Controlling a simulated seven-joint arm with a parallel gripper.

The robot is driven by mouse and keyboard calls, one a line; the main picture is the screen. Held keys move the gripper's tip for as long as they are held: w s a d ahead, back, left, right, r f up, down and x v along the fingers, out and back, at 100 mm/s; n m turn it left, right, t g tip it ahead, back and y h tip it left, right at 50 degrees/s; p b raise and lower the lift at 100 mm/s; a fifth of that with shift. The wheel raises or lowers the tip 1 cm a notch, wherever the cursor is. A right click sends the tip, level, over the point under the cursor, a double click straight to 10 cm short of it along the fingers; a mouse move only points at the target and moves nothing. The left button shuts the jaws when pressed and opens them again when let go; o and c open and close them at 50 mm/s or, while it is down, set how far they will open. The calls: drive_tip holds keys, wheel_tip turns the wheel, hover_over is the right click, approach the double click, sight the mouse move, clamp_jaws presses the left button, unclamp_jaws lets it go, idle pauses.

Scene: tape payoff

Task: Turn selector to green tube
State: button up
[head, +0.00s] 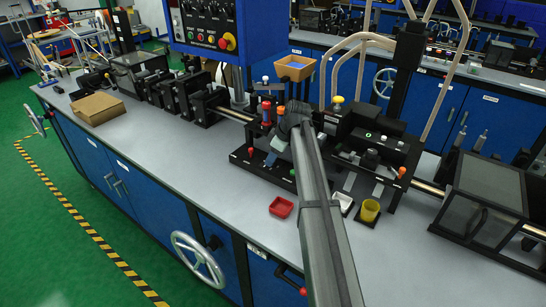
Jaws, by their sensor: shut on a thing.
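My arm reaches up from the bottom of the head view to the black fixture in the middle of the bench. My gripper (282,135) is at its far end, low over the fixture's front plate, and is shut on what looks like the selector (272,157). The selector is a small pale grey piece and is partly hidden. A red marker (251,152) stands to its left on the plate. A small green marker (292,173), perhaps the green tube, is to its right, close to my arm. Fingertip detail is too small to tell.
A red tray (281,207) and a yellow cup (370,210) stand at the bench front, either side of my arm. A red-and-blue upright part (266,112) stands just behind my gripper. A cardboard box (97,107) is at left. The front left bench is clear.

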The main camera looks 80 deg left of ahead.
idle(0.4)
drive_tip(key=o, duration=1)
drive_tip(key=shift+o, duration=0.2)
